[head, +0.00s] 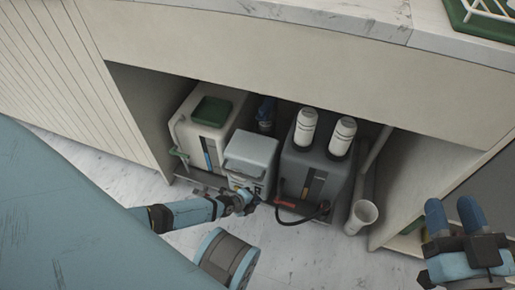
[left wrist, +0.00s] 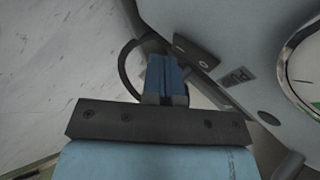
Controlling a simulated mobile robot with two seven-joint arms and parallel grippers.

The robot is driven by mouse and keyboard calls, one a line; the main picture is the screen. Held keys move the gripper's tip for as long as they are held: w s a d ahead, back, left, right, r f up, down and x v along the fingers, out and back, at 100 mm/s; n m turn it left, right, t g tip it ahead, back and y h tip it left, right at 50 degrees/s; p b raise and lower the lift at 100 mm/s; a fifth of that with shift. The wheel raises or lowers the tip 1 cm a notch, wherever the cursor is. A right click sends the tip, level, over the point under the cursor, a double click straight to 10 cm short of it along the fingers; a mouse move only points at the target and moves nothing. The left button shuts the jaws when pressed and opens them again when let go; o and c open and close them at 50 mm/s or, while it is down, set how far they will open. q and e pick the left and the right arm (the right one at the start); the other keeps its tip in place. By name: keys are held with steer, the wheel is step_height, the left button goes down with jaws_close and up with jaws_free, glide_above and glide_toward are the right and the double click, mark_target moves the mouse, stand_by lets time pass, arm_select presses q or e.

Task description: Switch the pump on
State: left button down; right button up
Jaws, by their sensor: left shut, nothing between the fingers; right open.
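The pump (head: 250,153) is a light grey box in the middle of the open bay under the counter. In the left wrist view its pale front (left wrist: 235,40) carries a dark rocker switch (left wrist: 194,51) with a small round mark near its lower right end. I cannot tell which way the rocker is tipped. My left gripper (head: 250,203) is shut and empty, low at the pump's front. In the left wrist view its blue fingertips (left wrist: 163,60) are just left of the switch; contact cannot be told. My right gripper (head: 453,205) is open and empty at the lower right, away from the pump.
A white tank with a green lid (head: 211,111) stands left of the pump. A dark grey unit (head: 313,170) with two white cartridges stands right, with a red-handled valve (head: 296,207) and black hose in front. A white pipe (head: 362,215) is further right. A round gauge (left wrist: 308,70) is right of the switch.

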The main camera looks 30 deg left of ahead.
arm_select(q)
steer(key=shift+w, duration=0.2)
steer(key=shift+w, duration=0.1)
stand_by(0.5)
steer(key=shift+s+d+r+p, duration=0.1)
steer(key=shift+s+p, duration=0.4)
steer(key=shift+s, duration=0.2)
